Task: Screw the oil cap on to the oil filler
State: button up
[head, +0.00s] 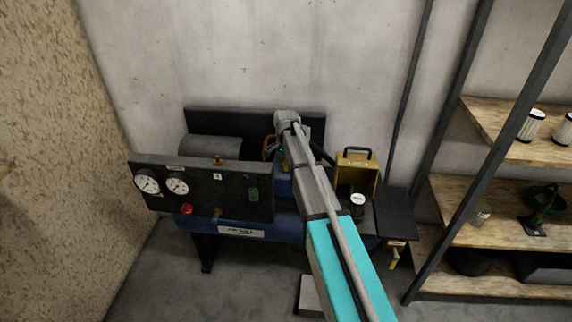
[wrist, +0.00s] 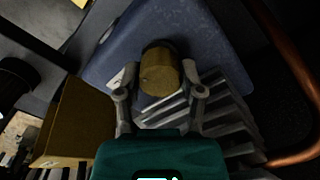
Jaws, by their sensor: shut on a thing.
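In the wrist view, a brass-coloured round cap (wrist: 160,78), which I take for the oil cap, sits between the two grey fingers of my gripper (wrist: 160,88). The fingers are shut on its sides. A dark ring shows at the cap's far edge, against a blue block (wrist: 205,35). I cannot tell whether this ring is the oil filler or whether the cap touches it. In the head view my arm reaches over the compressor (head: 290,228) and hides most of the area around the cap. The filler is not clearly visible there.
Grey cooling fins (wrist: 225,110) lie close beneath the fingers, and a copper pipe (wrist: 300,85) curves past at right. A gauge panel (head: 225,192) stands left of my arm; a yellow box (head: 365,166) stands right. Wooden shelves (head: 490,238) stand farther right.

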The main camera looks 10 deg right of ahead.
jog(key=o, duration=1.2)
jog(key=shift+o, duration=0.2)
jog(key=shift+c, duration=0.8)
